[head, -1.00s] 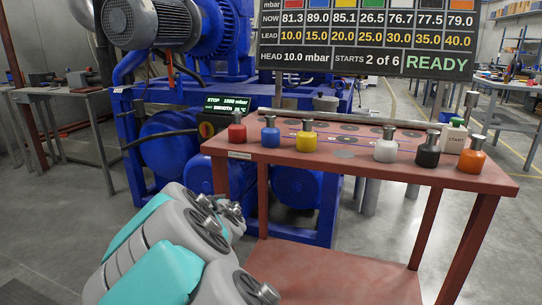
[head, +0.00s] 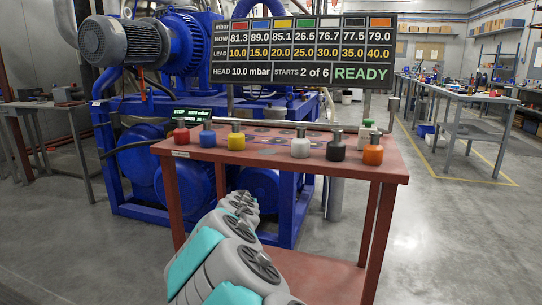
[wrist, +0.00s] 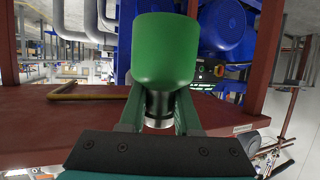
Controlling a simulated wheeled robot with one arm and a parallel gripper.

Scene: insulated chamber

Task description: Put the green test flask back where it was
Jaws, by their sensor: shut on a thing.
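The green test flask (wrist: 165,50) fills the upper middle of the wrist view. Its dark, metallic neck (wrist: 158,108) is between the two fingers of my gripper (wrist: 160,98), which is shut on it. The flask's body points away from the palm. I do not make out the green flask or my gripper in the head view. On the red table (head: 340,165) stand red (head: 181,136), blue (head: 207,138), yellow (head: 236,140), white (head: 300,147), black (head: 336,149) and orange (head: 373,153) flasks in a row, with a wider gap between yellow and white.
A START box (head: 366,132) with a green top stands behind the black and orange flasks. A rail runs along the table's back edge. Behind are blue pump machinery (head: 200,60) and a READY display board (head: 305,50). The floor (head: 450,230) at right is open.

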